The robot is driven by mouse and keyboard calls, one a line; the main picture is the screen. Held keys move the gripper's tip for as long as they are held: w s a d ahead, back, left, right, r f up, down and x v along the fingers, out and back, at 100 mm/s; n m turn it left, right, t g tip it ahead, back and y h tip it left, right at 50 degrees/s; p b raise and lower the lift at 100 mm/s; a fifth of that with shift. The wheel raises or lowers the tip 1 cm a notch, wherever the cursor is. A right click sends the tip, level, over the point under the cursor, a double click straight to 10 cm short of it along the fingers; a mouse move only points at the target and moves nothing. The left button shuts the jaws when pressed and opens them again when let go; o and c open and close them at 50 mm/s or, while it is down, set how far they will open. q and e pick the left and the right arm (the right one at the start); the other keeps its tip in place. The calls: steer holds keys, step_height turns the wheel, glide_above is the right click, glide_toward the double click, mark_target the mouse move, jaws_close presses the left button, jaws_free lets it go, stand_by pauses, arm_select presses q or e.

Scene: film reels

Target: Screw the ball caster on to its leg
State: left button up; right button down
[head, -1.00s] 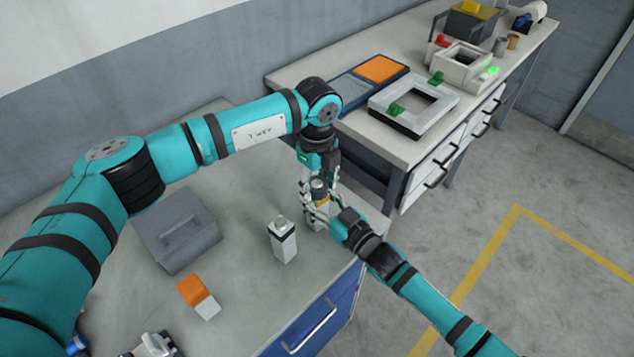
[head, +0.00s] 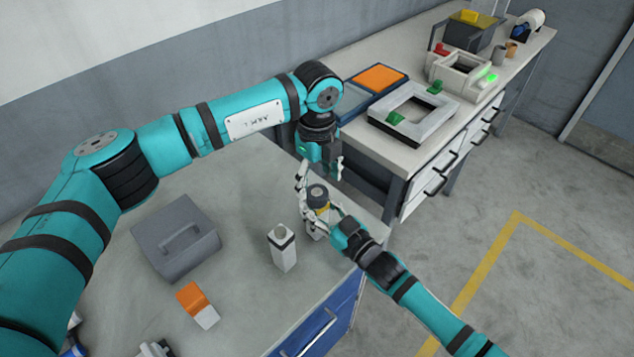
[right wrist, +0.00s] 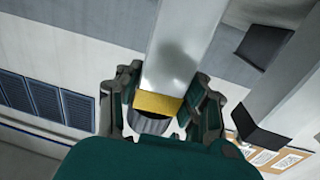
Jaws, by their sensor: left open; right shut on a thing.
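A pale upright leg (head: 315,230) with a yellow band (head: 321,209) stands near the table's right edge. The dark, round ball caster (head: 317,191) sits on top of it, roughly in line. Whether its thread is fully seated cannot be told. My right gripper (head: 324,216) is shut on the leg near the yellow band. The right wrist view shows the leg (right wrist: 182,55), its yellow band (right wrist: 158,104) and the grey caster (right wrist: 150,123) between the fingers. My left gripper (head: 319,174) is open just above the caster, fingers pointing down, holding nothing.
A second pale leg (head: 282,252) with a black band stands left of the held one. A grey box with a handle (head: 177,240) and an orange-and-white block (head: 198,304) lie further left. Another bench (head: 390,150) with a white frame (head: 413,113) stands behind.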

arm_select(q)
steer(key=o, duration=0.6)
steer(key=shift+c, duration=0.2)
step_height(320, 180, up, 12)
stand_by(0.3)
arm_select(e)
steer(key=c, duration=0.7)
jaws_free()
steer(key=shift+c, duration=0.2)
